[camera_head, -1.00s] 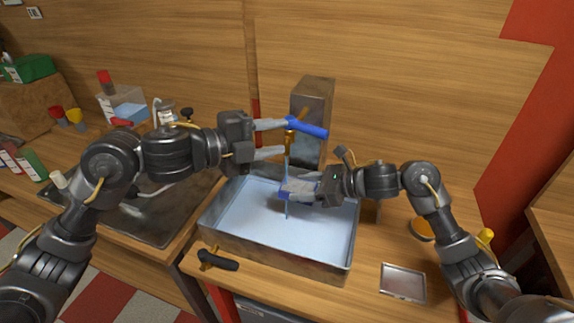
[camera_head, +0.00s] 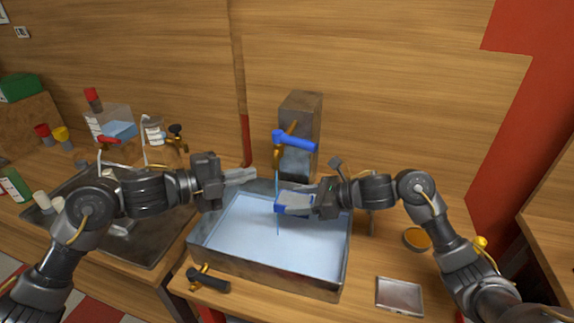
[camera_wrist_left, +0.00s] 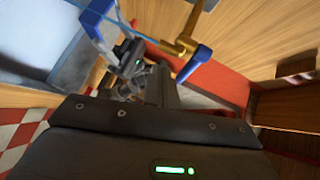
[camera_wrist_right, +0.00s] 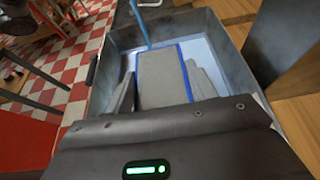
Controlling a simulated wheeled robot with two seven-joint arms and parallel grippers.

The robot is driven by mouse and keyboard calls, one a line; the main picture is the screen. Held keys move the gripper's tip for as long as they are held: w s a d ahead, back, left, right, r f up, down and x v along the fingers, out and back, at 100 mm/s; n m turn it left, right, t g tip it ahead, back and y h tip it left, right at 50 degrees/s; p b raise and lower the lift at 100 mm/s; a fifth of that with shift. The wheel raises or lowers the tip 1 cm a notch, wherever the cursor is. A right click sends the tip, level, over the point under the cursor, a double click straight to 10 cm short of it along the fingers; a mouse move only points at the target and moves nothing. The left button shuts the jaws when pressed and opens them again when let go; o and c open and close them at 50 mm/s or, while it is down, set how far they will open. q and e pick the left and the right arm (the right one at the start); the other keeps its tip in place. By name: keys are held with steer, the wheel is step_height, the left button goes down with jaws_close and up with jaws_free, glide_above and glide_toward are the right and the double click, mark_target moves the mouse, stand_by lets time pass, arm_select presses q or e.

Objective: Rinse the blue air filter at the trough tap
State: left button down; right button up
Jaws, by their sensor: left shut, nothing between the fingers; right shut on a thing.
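The blue air filter (camera_wrist_right: 163,78), a grey pad in a blue frame, is between the fingers of my right gripper (camera_head: 280,203), which is shut on it above the trough (camera_head: 262,272). It also shows in the left wrist view (camera_wrist_left: 97,27). A thin blue water stream (camera_head: 277,180) falls from the brass tap (camera_head: 279,152) with its blue handle (camera_head: 295,141). In the right wrist view the stream meets the filter's far edge. My left gripper (camera_head: 254,173) is shut and empty, left of the tap and apart from it.
A grey metal post (camera_head: 303,105) stands behind the tap. A valve with a black handle (camera_head: 208,279) is at the trough's front left. A metal tray (camera_head: 399,295) and an orange-topped round dish (camera_head: 416,238) lie right of the trough. A dark sink (camera_head: 140,245) with bottles behind is at left.

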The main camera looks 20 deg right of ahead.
arm_select(q)
steer(key=a+m+g+h, duration=0.2)
steer(key=a, duration=0.1)
steer(key=m+g+h, duration=0.2)
steer(key=m+g, duration=0.2)
steer(key=m, duration=0.2)
glide_toward(305, 149)
steer(key=s+d, duration=0.3)
steer(key=shift+w+d+r, duration=0.15)
steer(key=shift+w+d, duration=0.3)
steer(key=shift+d, duration=0.1)
steer(key=shift+w+d+r, duration=0.2)
steer(key=shift+w+d, duration=0.3)
steer(key=shift+d, duration=0.05)
steer(key=shift+w+d, duration=0.3)
steer(key=shift+d, duration=0.1)
